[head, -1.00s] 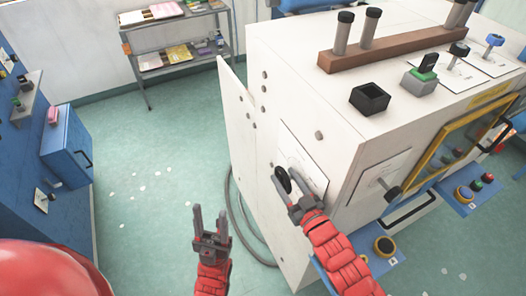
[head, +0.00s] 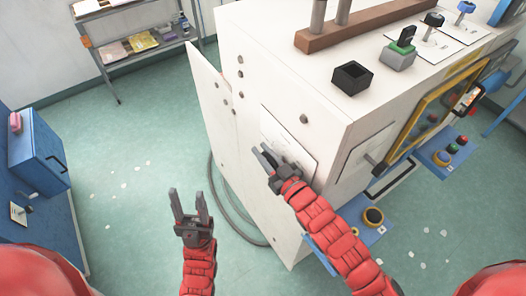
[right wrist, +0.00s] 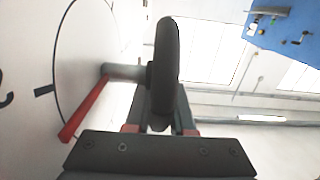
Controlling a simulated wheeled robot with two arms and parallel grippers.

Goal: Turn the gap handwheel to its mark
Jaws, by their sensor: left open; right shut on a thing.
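The gap handwheel (right wrist: 166,70) is a black wheel seen edge-on in the right wrist view, on a grey shaft (right wrist: 123,71) from a white panel. A red pointer (right wrist: 88,107) stands at the shaft; a black line circle and a dark tick (right wrist: 43,90) are on the white dial plate (right wrist: 22,60). My right gripper (right wrist: 160,118) is shut on the wheel's lower rim. In the head view my right gripper (head: 264,155) is at the dial plate (head: 290,137) on the machine's side and largely hides the wheel. My left gripper (head: 187,193) is open and empty, left of the machine.
The white machine (head: 285,85) fills the centre right, with a black open box (head: 352,78) on top. A hanging side panel (head: 210,95) and a grey hose (head: 217,185) are at its left. A blue cabinet (head: 37,150) stands at far left.

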